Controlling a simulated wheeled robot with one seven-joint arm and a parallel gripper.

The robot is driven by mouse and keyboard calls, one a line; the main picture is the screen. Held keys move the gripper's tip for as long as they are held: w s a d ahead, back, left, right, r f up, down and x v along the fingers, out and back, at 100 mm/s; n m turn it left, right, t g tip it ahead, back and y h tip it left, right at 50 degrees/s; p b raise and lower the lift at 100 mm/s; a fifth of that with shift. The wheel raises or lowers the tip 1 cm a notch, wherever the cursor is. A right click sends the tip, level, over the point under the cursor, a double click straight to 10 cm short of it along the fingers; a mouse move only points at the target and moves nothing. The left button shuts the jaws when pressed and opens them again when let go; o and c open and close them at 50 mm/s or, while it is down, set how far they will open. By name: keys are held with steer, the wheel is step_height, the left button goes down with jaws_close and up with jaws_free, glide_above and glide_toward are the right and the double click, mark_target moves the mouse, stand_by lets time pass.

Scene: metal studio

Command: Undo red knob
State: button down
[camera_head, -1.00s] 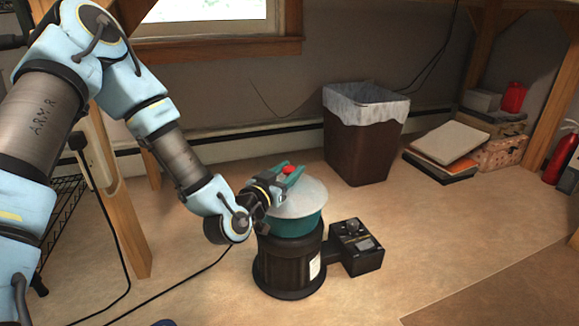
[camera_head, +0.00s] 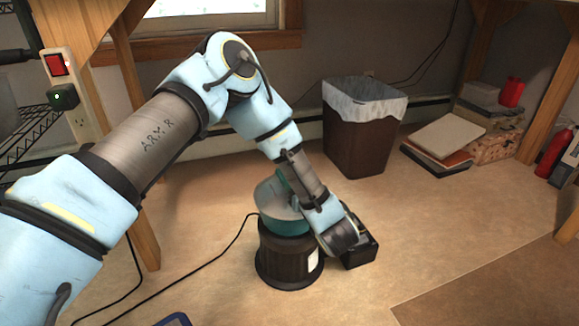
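The machine has a dark ribbed round base (camera_head: 287,262) with a teal bowl-like top (camera_head: 282,226). A pale grey surface (camera_head: 272,196) shows inside the teal rim, and a teal piece rises beside my arm; I cannot tell what that piece is. The red knob is not visible; my arm covers the right part of the top. My forearm and wrist come down in front of the machine's right side. My gripper is hidden, so its fingers and anything in them cannot be seen.
A black control box (camera_head: 360,250) sits right of the base, partly behind my wrist. A lined bin (camera_head: 358,142) stands behind. Books (camera_head: 445,140) and red containers (camera_head: 511,92) are at the right. A red switch (camera_head: 56,65) is at upper left. Floor at front right is clear.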

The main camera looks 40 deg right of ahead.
steer(key=n+y+p, duration=0.1)
steer(key=n+y, duration=0.1)
steer(key=y, duration=0.1)
steer(key=n+y+p, duration=0.1)
steer(key=y, duration=0.2)
steer(key=shift+d+r+n+t, duration=0.1)
steer(key=shift+r+n+t, duration=0.1)
steer(key=shift+n+t, duration=0.15)
steer(key=n+g+y, duration=0.1)
steer(key=n+y, duration=0.2)
steer(key=y, duration=0.1)
steer(key=shift+f+p, duration=0.1)
steer(key=shift+p, duration=0.3)
steer(key=n+g+y+b, duration=0.1)
steer(key=n+y, duration=0.1)
steer(key=n+g+y, duration=0.1)
steer(key=n+y, duration=0.1)
steer(key=y, duration=0.1)
steer(key=shift+f+g+y+b, duration=0.2)
steer(key=shift+g+y+b, duration=0.05)
steer(key=shift+y+b, duration=0.1)
steer(key=shift+n+g+y+b, duration=0.35)
steer(key=shift+g+y, duration=0.05)
steer(key=shift+y, duration=0.05)
steer(key=shift+r, duration=0.1)
steer(key=shift+c, duration=2.1)
jaws_free()
